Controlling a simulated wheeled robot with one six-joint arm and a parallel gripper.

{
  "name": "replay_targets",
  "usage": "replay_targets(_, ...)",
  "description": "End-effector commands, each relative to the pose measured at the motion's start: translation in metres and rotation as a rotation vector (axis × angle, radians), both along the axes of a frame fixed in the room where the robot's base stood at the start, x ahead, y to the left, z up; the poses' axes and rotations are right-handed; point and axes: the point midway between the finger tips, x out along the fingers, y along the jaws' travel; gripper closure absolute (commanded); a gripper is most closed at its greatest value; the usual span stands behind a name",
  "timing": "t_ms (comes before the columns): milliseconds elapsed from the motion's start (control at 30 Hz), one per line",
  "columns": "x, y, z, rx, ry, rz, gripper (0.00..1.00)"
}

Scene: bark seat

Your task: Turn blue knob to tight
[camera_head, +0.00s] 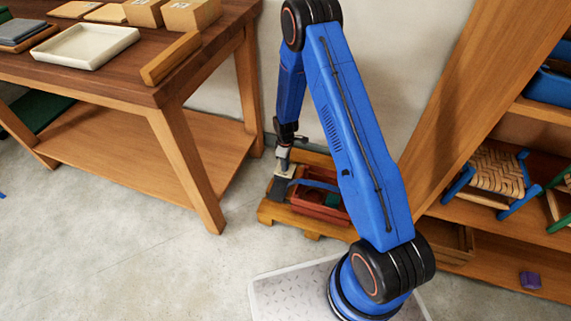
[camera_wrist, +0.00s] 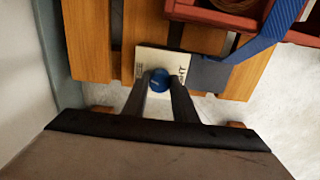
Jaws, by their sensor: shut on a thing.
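The blue knob (camera_wrist: 160,79) shows in the wrist view as a small round blue cap on a pale plate (camera_wrist: 150,61). The plate carries dark lettering, partly hidden by my right finger; letters like "HT" show at its right side. My gripper (camera_wrist: 160,88) is shut on the blue knob, one finger on each side. In the head view my gripper (camera_head: 285,163) points down at the left end of a low wooden pallet (camera_head: 275,213). The knob is too small or hidden to make out there. I cannot tell which way the knob points.
A red crate (camera_head: 318,212) with a blue strap sits on the pallet, close right of my gripper. A wooden table (camera_head: 110,85) stands at left, a shelf (camera_head: 500,249) with woven stools at right. A wall rises behind. Open concrete floor lies in front.

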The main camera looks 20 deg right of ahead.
Motion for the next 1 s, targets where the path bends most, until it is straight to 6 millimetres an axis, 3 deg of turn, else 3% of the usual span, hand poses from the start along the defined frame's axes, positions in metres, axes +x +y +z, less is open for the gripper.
replay_targets(1000,-0.0004,0.0009,0.0003,0.0,0.0,-0.964,0.97)
